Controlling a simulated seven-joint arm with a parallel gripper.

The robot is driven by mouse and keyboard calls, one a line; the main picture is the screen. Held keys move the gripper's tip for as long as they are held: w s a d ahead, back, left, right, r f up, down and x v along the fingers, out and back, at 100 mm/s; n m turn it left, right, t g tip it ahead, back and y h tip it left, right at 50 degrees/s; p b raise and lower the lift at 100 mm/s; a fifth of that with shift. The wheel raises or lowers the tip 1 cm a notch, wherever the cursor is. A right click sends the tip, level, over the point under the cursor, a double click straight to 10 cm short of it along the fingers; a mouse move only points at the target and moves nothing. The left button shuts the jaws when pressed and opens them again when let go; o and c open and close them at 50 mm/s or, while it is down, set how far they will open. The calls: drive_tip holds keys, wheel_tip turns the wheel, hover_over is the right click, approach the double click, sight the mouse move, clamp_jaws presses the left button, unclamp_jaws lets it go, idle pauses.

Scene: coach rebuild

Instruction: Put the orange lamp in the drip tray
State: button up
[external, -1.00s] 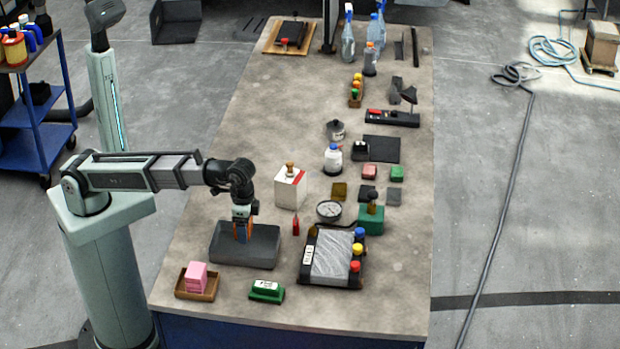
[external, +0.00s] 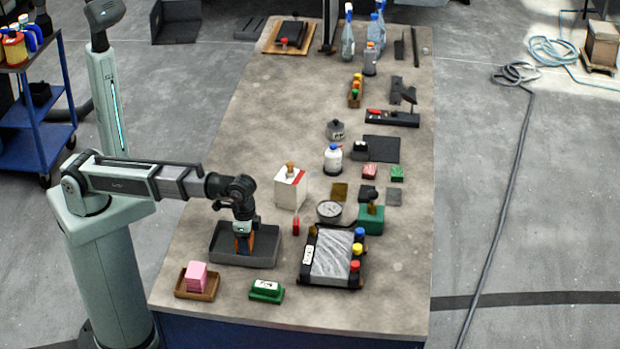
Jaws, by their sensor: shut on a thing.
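The drip tray (external: 268,252) is a dark grey, shallow open box near the front left of the bench. My gripper (external: 243,247) points down inside the tray's outline, low over its floor. It is shut on the orange lamp (external: 250,243), of which only a little orange shows at the fingers. The fingers hide most of the lamp. I cannot tell whether the lamp touches the tray floor.
A wooden tray with pink blocks (external: 197,280) and a green block (external: 266,291) stand in front of the drip tray. A white box (external: 290,187) stands behind it. A black rack with a grey pad (external: 332,257) and coloured knobs lies to the right.

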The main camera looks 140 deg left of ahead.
drive_tip(key=o, duration=1.1)
drive_tip(key=shift+r, duration=0.1)
wheel_tip(320, 180, up, 12)
drive_tip(key=shift+r, duration=0.1)
